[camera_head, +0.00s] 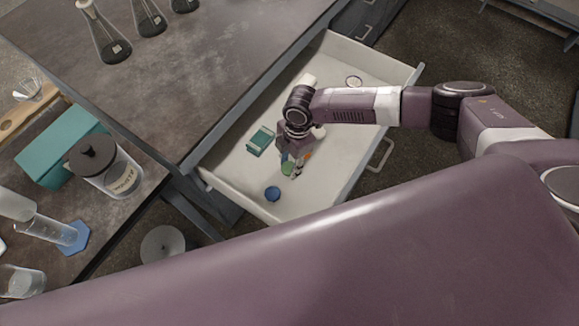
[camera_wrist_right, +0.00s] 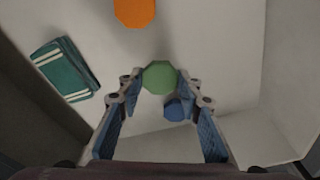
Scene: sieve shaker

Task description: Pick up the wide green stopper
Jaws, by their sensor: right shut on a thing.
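The wide green stopper (camera_head: 287,168) is in the open drawer, partly hidden by my right gripper (camera_head: 293,166) in the head view. In the right wrist view the green stopper (camera_wrist_right: 160,77) is between the fingertips of my right gripper (camera_wrist_right: 160,82), which is shut on it. I cannot tell whether it touches the drawer floor. A smaller-looking blue stopper (camera_head: 272,194) lies close by; in the wrist view it (camera_wrist_right: 175,110) shows just behind the green one. An orange stopper (camera_wrist_right: 135,11) lies apart from the fingers. My left gripper is not in view.
The white drawer (camera_head: 232,187) has walls around the gripper. Flasks (camera_head: 105,40) stand on the bench; a lidded jar (camera_head: 105,170) stands on the left table.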

